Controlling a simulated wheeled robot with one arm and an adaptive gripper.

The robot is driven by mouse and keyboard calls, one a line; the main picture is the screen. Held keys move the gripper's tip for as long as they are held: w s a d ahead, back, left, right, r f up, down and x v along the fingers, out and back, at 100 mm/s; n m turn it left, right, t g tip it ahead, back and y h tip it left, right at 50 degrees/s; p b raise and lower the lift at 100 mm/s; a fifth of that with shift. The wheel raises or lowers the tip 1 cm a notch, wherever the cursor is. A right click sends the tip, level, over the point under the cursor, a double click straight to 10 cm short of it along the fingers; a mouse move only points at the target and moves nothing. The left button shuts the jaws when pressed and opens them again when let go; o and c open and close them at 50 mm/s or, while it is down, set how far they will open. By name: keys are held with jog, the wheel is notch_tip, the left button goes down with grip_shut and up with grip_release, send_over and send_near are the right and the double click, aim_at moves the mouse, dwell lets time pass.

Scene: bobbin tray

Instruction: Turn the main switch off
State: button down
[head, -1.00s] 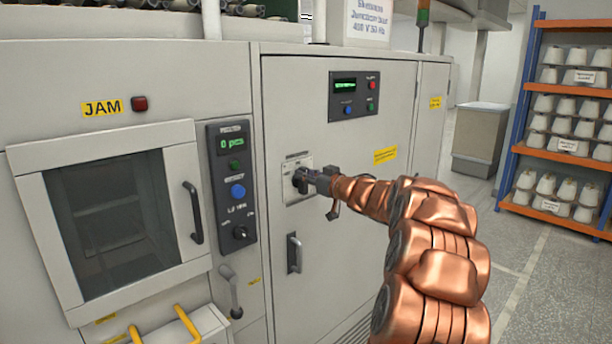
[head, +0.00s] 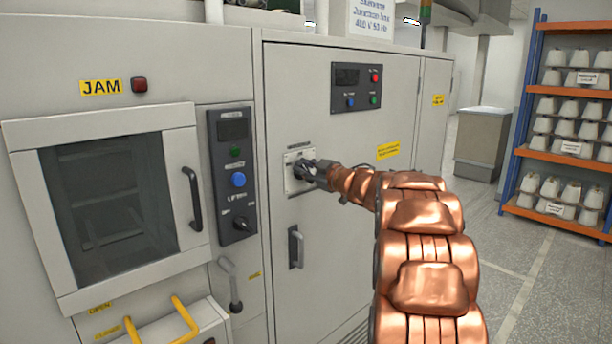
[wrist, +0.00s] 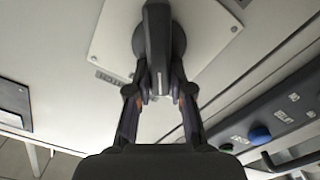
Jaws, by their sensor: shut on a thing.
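The main switch (wrist: 157,48) is a dark rotary handle on a pale square plate (wrist: 205,30), set on the grey cabinet door (head: 340,240). In the head view its plate (head: 291,184) shows beside my gripper (head: 310,172), which covers most of the handle. In the wrist view my gripper (wrist: 160,92) has its two fingers closed on the handle from both sides. The handle lies along the line of my fingers. The label on the plate is too blurred to read. The displays on the cabinet panel (head: 347,76) and the narrow panel (head: 232,129) are dark.
A windowed door (head: 110,200) with a dark handle and a JAM label (head: 101,87) is at left. A door handle (head: 295,247) sits below the switch. Yellow rails (head: 185,315) stick out at lower left. A bobbin shelf (head: 565,147) stands at right, past open floor.

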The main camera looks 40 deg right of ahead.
jog(key=n+b, duration=0.1)
jog(key=n, duration=0.1)
jog(key=f+n+b, duration=0.1)
jog(key=b, duration=0.1)
jog(key=shift+a+n, duration=0.2)
jog(key=shift+n, duration=0.2)
jog(key=n+b, duration=0.2)
jog(key=shift+s+a+f+n+b, duration=0.1)
jog(key=shift+a+f+n+b, duration=0.1)
jog(key=shift+n+b, duration=0.15)
jog(key=shift+a+f+n+b, duration=0.1)
jog(key=shift+f+n+b, duration=0.05)
jog(key=shift+n+b, duration=0.9)
jog(key=shift+f+n+b, duration=0.15)
jog(key=shift+n+b, duration=0.7)
jog(key=shift+n, duration=0.35)
jog(key=c, duration=1)
grip_release()
jog(key=shift+c, duration=0.2)
jog(key=shift+s, duration=0.1)
jog(key=s+d, duration=0.1)
jog(key=s, duration=1)
jog(key=shift+s+d, duration=0.35)
